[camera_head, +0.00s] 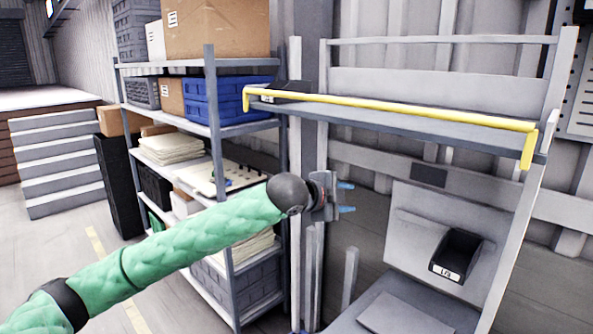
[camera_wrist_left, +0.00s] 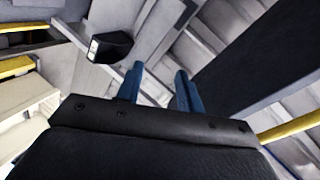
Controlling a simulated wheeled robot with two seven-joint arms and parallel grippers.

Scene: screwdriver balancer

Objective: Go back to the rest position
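My left arm, in a green quilted sleeve, reaches in from the lower left of the head view. Its left gripper (camera_head: 346,197) has blue fingertips set apart with nothing between them. It is in the air in front of the grey workstation frame, apart from it. In the left wrist view the two blue fingers of the left gripper (camera_wrist_left: 160,88) also stand apart and empty. My right gripper is in neither view.
A grey workstation (camera_head: 430,82) with a yellow rail (camera_head: 390,108) stands at the right. A black bin (camera_head: 456,254) sits on its lower panel. A shelving rack (camera_head: 212,125) with boxes and blue crates (camera_head: 228,98) is behind my left arm. Open floor lies at the lower left.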

